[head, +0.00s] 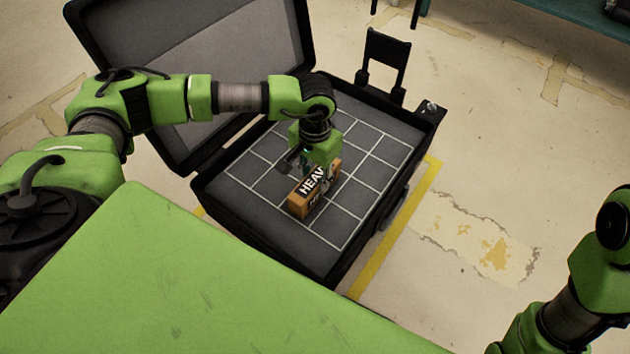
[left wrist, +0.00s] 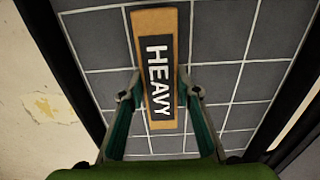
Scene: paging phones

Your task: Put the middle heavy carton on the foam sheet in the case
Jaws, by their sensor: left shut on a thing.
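The heavy carton (head: 301,203) is a brown box with a black label reading HEAVY. It is over the grey foam sheet (head: 375,165), which has a white grid and lies in the open black case (head: 345,265). My left gripper (head: 320,178) points down and is shut on the carton. In the left wrist view, its fingers press on both long sides of the carton (left wrist: 155,30), with the foam sheet (left wrist: 225,30) behind. I cannot tell whether the carton's underside touches the foam. No other carton shows. My right gripper is out of view.
The case's open lid (head: 260,35) stands at the upper left, behind my left arm. A black handle frame (head: 386,50) rises behind the case. A green surface (head: 180,290) fills the lower left. The floor to the right is clear, with a yellow line beside the case.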

